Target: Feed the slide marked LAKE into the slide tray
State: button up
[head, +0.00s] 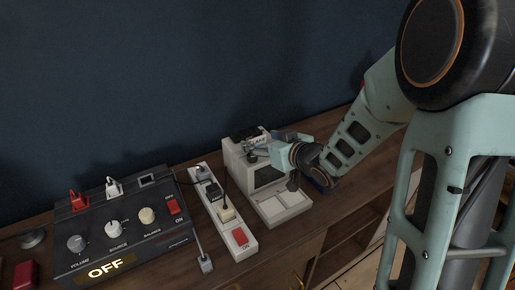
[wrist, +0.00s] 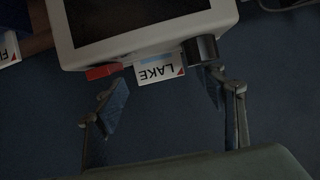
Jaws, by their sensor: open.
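The slide marked LAKE (wrist: 160,71) is a small white card with a red corner, upside down in the wrist view. It juts from the edge of the pale slide viewer (wrist: 222,14), between a red part (wrist: 102,72) and a dark round knob (wrist: 202,49). My gripper (wrist: 166,96) is open, one finger on each side of the slide and apart from it. In the head view my gripper (head: 262,144) is at the top of the viewer (head: 237,172), partly hidden. I cannot clearly pick out the slide tray or tell how far the slide is in it.
Another white slide (wrist: 8,50) shows at the left edge of the wrist view. A power strip (head: 223,238) and a black control box reading OFF (head: 125,238) stand left of the viewer on the wooden top. A dark blue wall (head: 150,70) rises behind.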

jog(key=shift+x, duration=1.4)
jog(key=c, duration=0.9)
jog(key=shift+r, duration=0.1)
